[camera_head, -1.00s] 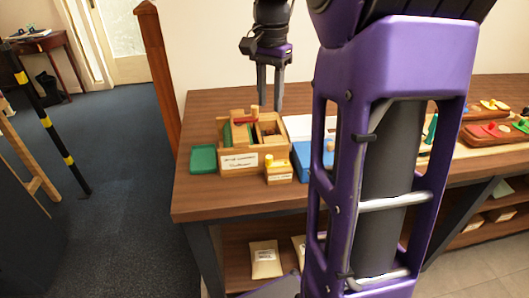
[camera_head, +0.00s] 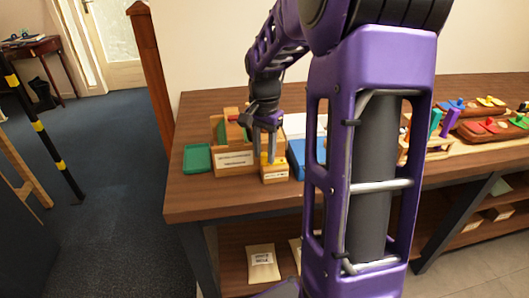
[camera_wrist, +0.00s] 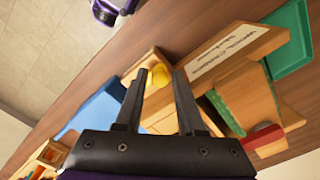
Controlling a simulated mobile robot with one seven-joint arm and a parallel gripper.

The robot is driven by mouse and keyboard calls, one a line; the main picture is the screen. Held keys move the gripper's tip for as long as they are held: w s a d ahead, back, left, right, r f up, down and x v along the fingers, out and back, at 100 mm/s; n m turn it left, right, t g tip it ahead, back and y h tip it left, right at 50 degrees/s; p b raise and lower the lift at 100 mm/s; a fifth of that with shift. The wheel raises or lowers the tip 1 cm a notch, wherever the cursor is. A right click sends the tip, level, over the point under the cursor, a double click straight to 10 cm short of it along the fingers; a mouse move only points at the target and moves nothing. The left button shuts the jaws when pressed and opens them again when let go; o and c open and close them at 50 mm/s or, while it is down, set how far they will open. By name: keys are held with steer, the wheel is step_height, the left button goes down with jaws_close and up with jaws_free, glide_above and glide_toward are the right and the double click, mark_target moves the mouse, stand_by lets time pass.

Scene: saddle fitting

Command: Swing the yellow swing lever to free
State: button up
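A small wooden block (camera_head: 275,174) with a pale label on its front stands near the table's front edge. A rounded yellow piece, which looks like the swing lever, sits on its top. In the wrist view the yellow piece (camera_wrist: 159,76) shows between and just beyond my fingertips. My gripper (camera_head: 264,160) points down over the block, and it also shows in the wrist view (camera_wrist: 158,74). Its two fingers are apart with nothing held. I cannot tell whether a finger touches the yellow piece. In the head view the fingers partly cover it.
A labelled wooden box (camera_head: 234,161) with compartments stands behind and left of the block. A green tray (camera_head: 198,158) lies at far left. A blue box (camera_head: 297,157) stands close on the right. Boards with coloured pieces (camera_head: 487,130) lie farther right. My arm hides the table's middle.

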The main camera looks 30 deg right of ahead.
steer(key=shift+c, duration=0.2)
jaws_close()
steer(key=shift+s, duration=0.1)
steer(key=n, duration=0.1)
steer(key=s+n+p, duration=0.1)
steer(key=n, duration=0.1)
steer(key=shift+a+r+p, duration=0.1)
steer(key=shift+p, duration=0.2)
steer(key=s+n+p, duration=0.1)
steer(key=n, duration=0.1)
steer(key=shift+n, duration=0.3)
steer(key=n, duration=0.1)
steer(key=s+n+p, duration=0.1)
steer(key=n, duration=0.1)
steer(key=shift+s+d, duration=0.2)
steer(key=shift+d, duration=0.15)
steer(key=shift+s+d+n+p, duration=0.25)
steer(key=shift+n+p, duration=0.15)
steer(key=shift+n, duration=0.45)
steer(key=shift+s+d+n+p, duration=0.15)
steer(key=shift+n+p, duration=0.25)
steer(key=shift+n, duration=0.45)
steer(key=shift+s, duration=0.1)
